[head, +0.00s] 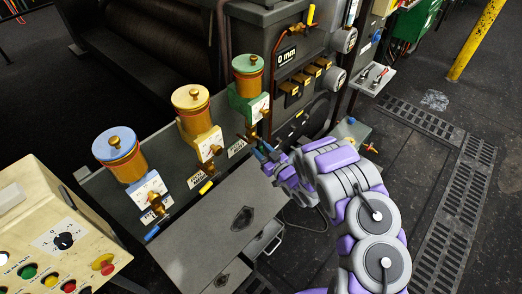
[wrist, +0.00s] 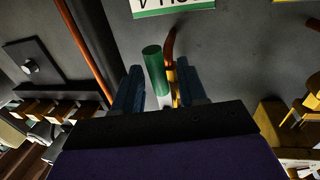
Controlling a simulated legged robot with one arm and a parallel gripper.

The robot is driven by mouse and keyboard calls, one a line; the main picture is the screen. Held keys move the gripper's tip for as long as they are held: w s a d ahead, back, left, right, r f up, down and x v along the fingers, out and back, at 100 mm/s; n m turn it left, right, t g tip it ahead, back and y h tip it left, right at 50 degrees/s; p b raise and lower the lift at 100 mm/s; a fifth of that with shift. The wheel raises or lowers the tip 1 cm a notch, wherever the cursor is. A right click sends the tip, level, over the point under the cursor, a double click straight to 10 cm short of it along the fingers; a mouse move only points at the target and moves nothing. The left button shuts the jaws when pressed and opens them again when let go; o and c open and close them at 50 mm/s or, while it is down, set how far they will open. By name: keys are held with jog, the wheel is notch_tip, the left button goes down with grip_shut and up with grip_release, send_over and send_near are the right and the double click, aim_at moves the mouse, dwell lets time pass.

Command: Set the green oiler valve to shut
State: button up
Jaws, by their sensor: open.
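The green oiler (head: 248,85) stands on the machine's ledge in the head view, right of a yellow and a blue oiler. It has a round green top with a brass knob and a white dial face. Its valve is mostly hidden near my gripper (head: 263,152), which is just below and in front of it. In the wrist view my gripper (wrist: 159,72) is open, with one dark blue finger on each side of a green cylindrical handle (wrist: 153,68). The handle looks to be between the fingers, not clamped; I cannot tell whether it touches either one.
The yellow oiler (head: 193,115) and blue oiler (head: 120,155) stand to the left. A grey cabinet top (head: 215,240) lies below. A copper pipe (wrist: 168,50) runs close behind the handle. A white label with a green edge (wrist: 172,7) is at the wrist view's top.

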jog(key=shift+w+a, duration=0.15)
grip_shut()
dwell(0.4)
